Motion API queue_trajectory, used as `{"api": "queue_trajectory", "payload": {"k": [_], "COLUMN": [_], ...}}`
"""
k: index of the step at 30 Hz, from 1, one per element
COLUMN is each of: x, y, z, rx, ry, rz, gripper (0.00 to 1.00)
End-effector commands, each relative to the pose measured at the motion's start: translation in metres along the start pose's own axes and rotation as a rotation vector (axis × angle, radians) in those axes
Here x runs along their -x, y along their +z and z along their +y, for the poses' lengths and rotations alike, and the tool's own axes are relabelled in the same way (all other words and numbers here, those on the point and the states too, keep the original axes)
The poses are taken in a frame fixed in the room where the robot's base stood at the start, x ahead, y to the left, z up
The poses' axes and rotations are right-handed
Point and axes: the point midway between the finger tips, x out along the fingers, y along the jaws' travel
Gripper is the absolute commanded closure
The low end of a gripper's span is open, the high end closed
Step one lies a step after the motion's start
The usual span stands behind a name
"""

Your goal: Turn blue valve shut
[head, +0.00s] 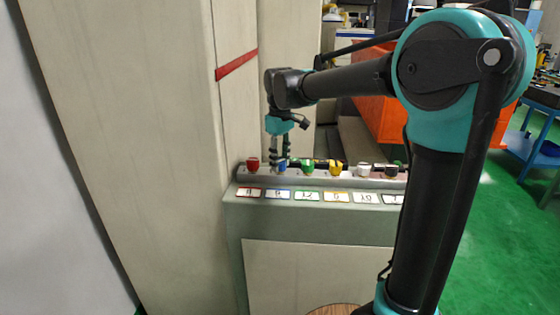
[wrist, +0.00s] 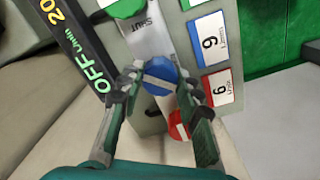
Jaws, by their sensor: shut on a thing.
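The blue valve (wrist: 160,76) is a round knob with a pale stripe across its top, mounted on a grey plate lettered "SHUT" beside it. It also shows in the head view (head: 282,163), mostly hidden behind the fingers. My gripper (wrist: 159,84) has one finger on each side of the blue knob, closed against it. In the head view my gripper (head: 280,159) points down onto the valve from above. The stripe slants across the knob in the wrist view; I cannot tell its exact setting.
A red valve (head: 253,163) stands close on the left of the blue one, a green valve (head: 307,166) on the right. Yellow (head: 335,168) and white (head: 362,169) valves follow along the grey console (head: 232,211). A tall beige cabinet (head: 180,130) stands at the left.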

Motion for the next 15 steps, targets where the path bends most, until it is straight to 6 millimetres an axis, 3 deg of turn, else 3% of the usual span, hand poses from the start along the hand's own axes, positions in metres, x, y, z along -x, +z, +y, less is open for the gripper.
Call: {"api": "queue_trajectory", "payload": {"k": [15], "x": [0.0003], "y": [-0.0002], "z": [0.0004], "rx": [-0.481], "ry": [0.000], "rz": [0.001], "gripper": [0.95]}}
